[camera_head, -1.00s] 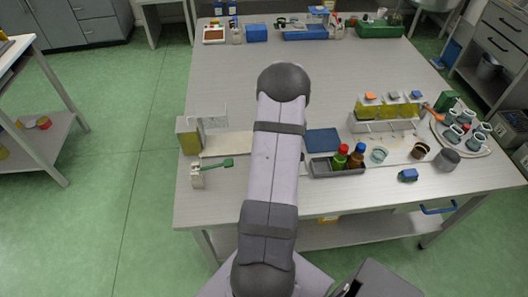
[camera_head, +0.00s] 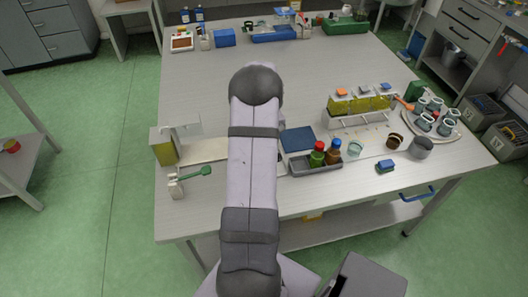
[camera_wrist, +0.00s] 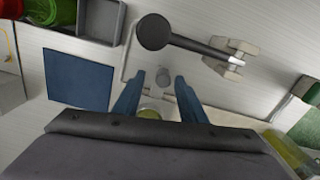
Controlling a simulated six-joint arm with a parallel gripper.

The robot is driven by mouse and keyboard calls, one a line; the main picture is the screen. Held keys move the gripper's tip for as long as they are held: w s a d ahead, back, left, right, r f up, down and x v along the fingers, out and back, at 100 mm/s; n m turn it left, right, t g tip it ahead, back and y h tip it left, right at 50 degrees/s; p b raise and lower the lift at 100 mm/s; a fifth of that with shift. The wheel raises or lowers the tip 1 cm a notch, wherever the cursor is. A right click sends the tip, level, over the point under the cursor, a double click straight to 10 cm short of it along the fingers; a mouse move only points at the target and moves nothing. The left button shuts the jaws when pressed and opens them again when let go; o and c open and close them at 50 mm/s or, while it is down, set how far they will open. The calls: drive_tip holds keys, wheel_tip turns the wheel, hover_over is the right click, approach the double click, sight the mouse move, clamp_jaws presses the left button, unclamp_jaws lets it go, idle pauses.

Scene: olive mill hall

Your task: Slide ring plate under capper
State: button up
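My gripper (camera_wrist: 162,82) has two blue fingers, apart, with a small grey upright peg (camera_wrist: 162,77) between their tips and gaps on both sides. Behind the peg, a round thing with a pale rim and yellow-green middle (camera_wrist: 149,113) shows partly between the fingers; I cannot tell whether it belongs to the ring plate. A dark lever with a round knob (camera_wrist: 155,32) lies above the fingers in the wrist view. In the head view, a yellow block with a white bracket (camera_head: 165,148), perhaps the capper, stands at the left beside a pale flat strip (camera_head: 204,150). My arm hides the gripper there.
A blue mat (camera_wrist: 80,80) lies left of the fingers in the wrist view. A grey tray (camera_head: 315,168) with bottles stands right of my arm. The middle back of the table (camera_head: 330,75) is clear.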

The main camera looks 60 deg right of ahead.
drive_tip(key=shift+r+b, duration=0.65)
drive_tip(key=shift+r, duration=2.5)
